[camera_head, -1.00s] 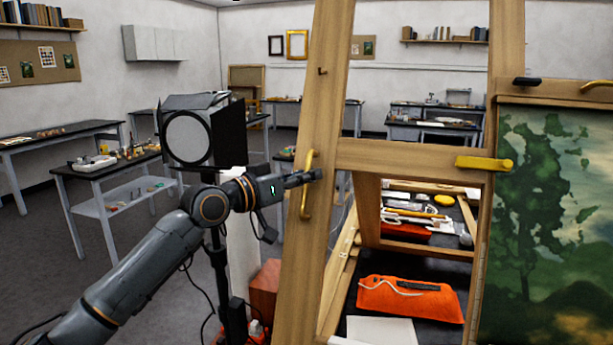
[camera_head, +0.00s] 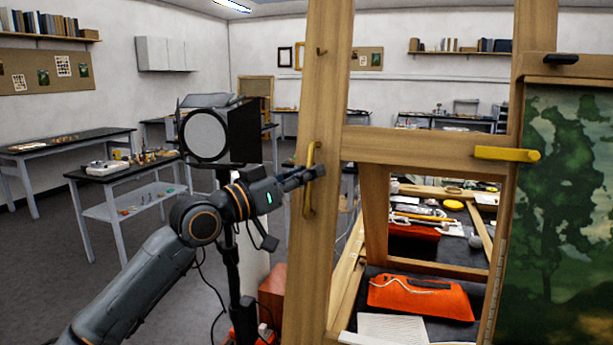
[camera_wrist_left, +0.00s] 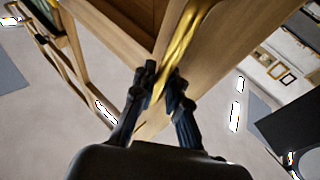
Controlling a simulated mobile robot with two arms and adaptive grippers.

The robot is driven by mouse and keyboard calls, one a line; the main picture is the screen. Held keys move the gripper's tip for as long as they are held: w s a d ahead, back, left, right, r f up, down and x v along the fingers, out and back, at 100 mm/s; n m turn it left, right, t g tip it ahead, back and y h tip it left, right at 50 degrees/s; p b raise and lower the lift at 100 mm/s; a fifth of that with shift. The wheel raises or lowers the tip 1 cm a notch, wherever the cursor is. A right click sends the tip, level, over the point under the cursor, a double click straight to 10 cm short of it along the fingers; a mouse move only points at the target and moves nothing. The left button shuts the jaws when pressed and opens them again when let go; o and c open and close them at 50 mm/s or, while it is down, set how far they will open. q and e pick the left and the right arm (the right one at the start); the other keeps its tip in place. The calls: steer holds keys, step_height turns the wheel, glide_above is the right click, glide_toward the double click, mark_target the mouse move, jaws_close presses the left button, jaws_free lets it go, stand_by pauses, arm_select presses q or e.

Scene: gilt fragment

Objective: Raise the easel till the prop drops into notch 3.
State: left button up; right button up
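The wooden easel (camera_head: 420,146) stands close in front of me, with a brass handle (camera_head: 309,195) on its left post. My left gripper (camera_head: 318,172) is at this handle. In the left wrist view the two dark fingers (camera_wrist_left: 161,84) sit on either side of the brass handle (camera_wrist_left: 180,45) and look closed around it. A wooden strut (camera_head: 347,275) slants behind the easel's left post; I cannot tell whether it is the prop. No notches can be made out. My right gripper is not in view.
A painting (camera_head: 565,190) is at the right, beside a yellow peg (camera_head: 506,154). An orange pouch (camera_head: 420,297) lies on the dark surface behind the frame. A studio lamp (camera_head: 218,132) stands behind my left arm. Side tables (camera_head: 120,170) stand farther left, with open floor between.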

arm_select(q)
steer(key=o, duration=0.3)
steer(key=shift+d, duration=0.15)
steer(key=shift+o, duration=0.2)
steer(key=shift+s+r, duration=0.2)
steer(key=shift+w+f, duration=0.1)
steer(key=v, duration=1.2)
